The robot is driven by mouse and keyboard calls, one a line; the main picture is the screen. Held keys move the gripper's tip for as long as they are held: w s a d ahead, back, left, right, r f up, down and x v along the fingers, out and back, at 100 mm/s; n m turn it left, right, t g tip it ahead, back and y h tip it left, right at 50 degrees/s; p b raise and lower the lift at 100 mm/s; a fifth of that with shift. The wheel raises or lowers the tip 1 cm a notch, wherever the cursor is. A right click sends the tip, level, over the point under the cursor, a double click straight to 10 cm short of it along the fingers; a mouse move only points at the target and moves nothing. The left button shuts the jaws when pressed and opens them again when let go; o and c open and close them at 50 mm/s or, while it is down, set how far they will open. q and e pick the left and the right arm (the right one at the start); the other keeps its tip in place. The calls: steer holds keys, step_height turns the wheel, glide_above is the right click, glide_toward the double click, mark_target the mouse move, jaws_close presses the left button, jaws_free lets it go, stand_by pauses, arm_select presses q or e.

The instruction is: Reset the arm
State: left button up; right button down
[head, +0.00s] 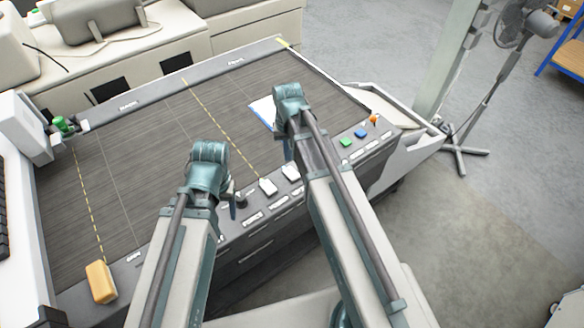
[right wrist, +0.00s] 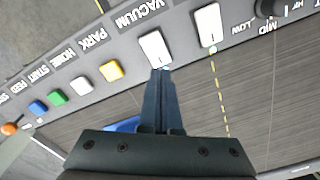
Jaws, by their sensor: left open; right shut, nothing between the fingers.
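A control panel (head: 310,178) runs along the near edge of the dark bed. In the right wrist view its row holds a white switch (right wrist: 155,48) by the label VACUUM, a yellow button (right wrist: 111,71) by PARK, a white button (right wrist: 82,86) by HOME, a green button (right wrist: 57,98) by START and a blue button (right wrist: 38,107) by FEED. My right gripper (right wrist: 163,71) is shut and empty, its tips close to the VACUUM switch; I cannot tell whether they touch. My left gripper (head: 235,207) is open and empty over the panel, partly hidden by its arm.
An orange knob (right wrist: 9,128) ends the button row. Another white switch (right wrist: 207,25) and a dark dial (right wrist: 270,8) sit on the other side. A blue-white sheet (head: 262,110) lies on the bed. A yellow block (head: 101,282) is at lower left. A fan (head: 520,25) stands right.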

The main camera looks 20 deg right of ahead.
arm_select(q)
steer(key=shift+r+p, duration=0.6)
steer(key=shift+r, duration=0.35)
arm_select(e)
steer(key=shift+r, duration=0.9)
arm_select(q)
steer(key=shift+f, duration=0.1)
